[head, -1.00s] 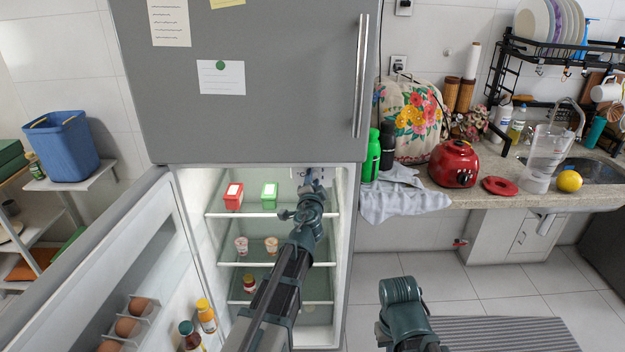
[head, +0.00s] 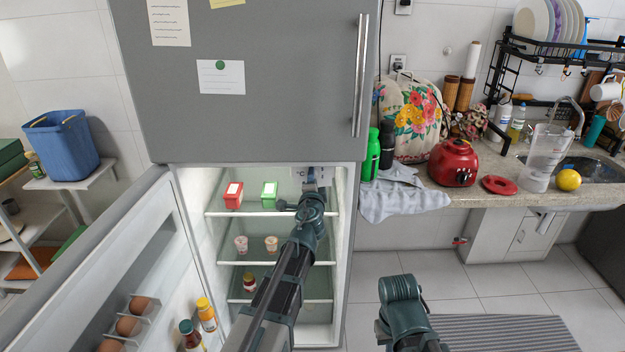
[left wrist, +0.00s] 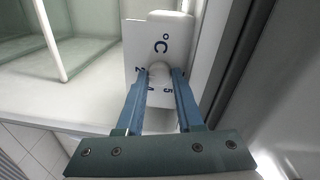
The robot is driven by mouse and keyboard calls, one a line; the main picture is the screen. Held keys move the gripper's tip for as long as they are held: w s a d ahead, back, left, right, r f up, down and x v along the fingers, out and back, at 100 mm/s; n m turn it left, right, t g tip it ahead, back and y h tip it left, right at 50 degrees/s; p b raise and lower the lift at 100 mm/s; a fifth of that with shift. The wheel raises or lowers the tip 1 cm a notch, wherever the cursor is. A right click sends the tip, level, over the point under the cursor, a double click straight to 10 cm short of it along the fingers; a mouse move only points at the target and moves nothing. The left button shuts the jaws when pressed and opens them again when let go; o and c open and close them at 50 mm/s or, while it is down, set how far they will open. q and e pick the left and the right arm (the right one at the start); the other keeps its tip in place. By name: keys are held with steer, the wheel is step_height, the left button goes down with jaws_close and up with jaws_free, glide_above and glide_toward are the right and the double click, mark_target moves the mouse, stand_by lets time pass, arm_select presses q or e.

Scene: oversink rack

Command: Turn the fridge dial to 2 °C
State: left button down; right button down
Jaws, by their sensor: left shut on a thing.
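The fridge dial (left wrist: 158,69) is a small pale round knob on a white plate (left wrist: 136,36) marked "°C" with dark numbers. My left gripper (left wrist: 160,74) is shut on the dial, one blue finger on each side. A 2, a 4 and a 5 show around the fingers; other marks are hidden, and I cannot tell where the dial points. In the head view the left gripper (head: 311,179) is at the top right inside the open fridge (head: 345,230), covering the dial, with "°C" showing beside it. My right gripper is out of view.
The fridge door (head: 100,265) stands open at left, with eggs and bottles in it. The wall is close beside the gripper.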

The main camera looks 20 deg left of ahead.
arm_select(q)
steer(key=c, duration=0.5)
jaws_free()
steer(key=shift+c, duration=0.2)
